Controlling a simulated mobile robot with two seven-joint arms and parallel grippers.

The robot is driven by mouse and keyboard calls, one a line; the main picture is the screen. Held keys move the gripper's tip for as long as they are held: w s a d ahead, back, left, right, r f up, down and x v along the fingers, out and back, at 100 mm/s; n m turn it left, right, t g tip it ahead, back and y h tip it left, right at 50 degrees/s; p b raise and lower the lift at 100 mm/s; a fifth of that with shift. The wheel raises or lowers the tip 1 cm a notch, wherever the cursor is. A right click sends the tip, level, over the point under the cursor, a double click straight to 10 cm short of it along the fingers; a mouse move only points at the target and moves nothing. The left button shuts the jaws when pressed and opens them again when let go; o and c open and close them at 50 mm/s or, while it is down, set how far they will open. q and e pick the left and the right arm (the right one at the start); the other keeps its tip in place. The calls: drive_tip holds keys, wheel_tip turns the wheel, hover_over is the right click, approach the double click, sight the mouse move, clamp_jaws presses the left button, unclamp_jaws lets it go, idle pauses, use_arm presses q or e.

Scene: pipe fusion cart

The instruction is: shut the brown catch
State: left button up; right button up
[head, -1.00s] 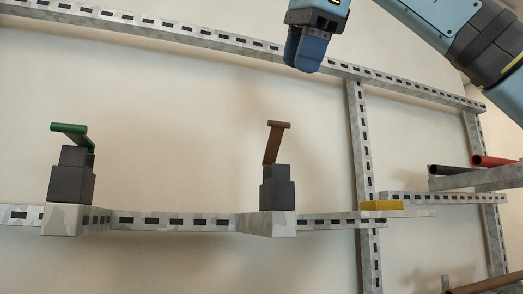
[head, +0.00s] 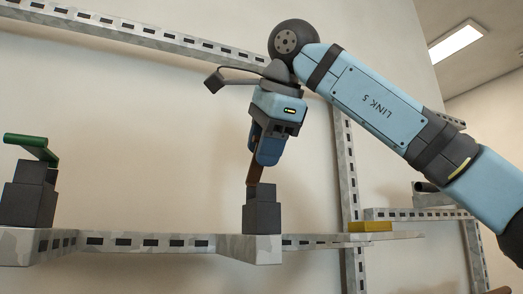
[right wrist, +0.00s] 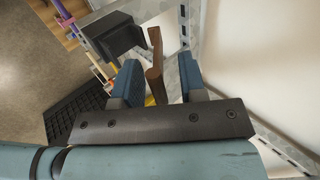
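The brown catch (head: 253,173) stands with its lever raised on a dark grey stepped block (head: 262,211). Its top is hidden behind my right gripper (head: 267,148), which points down from above. In the right wrist view, the brown lever (right wrist: 155,67) stands between the two blue fingers of my right gripper (right wrist: 160,80). The fingers are spread, with a visible gap on each side of the lever. My left gripper is not in view.
A green-handled catch (head: 32,147) stands on a similar block to the left. Slotted metal rails (head: 150,241) run along the wall. A yellow block (head: 370,226) sits on the rail to the right. The wall between the catches is clear.

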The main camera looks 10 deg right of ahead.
drive_tip(key=shift+w+a+f, duration=0.1)
drive_tip(key=shift+w+f, duration=0.2)
drive_tip(key=shift+f, duration=0.15)
drive_tip(key=shift+w+f, duration=0.1)
clamp_jaws()
